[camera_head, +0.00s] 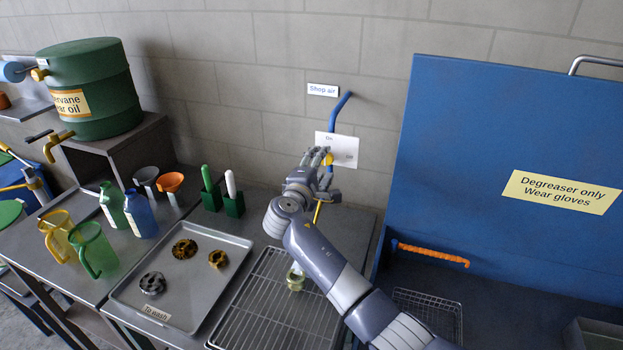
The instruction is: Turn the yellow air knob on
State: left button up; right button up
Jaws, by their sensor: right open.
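The yellow air knob (328,159) is on the wall below the "Shop air" sign (323,90), in front of a white plate (346,150) with "On" at its upper left. A blue pipe (339,108) runs down behind the plate. My right gripper (321,156) is open at the knob, with its fingers beside and partly over it. I cannot tell whether the fingers touch the knob. The fingers hide part of the knob and plate, so the knob's setting is unclear. My left gripper is not in view.
A wire rack (262,318) and a "To wash" tray (210,243) with several gears lie below on the bench. Green holders with brushes (233,203) stand near the wall. A large blue lid (440,150) rises at right. A green oil drum (92,88) stands at left.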

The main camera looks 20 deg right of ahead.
jog(key=v, duration=0.9)
jog(key=shift+s+a, duration=0.2)
jog(key=shift+s, duration=0.15)
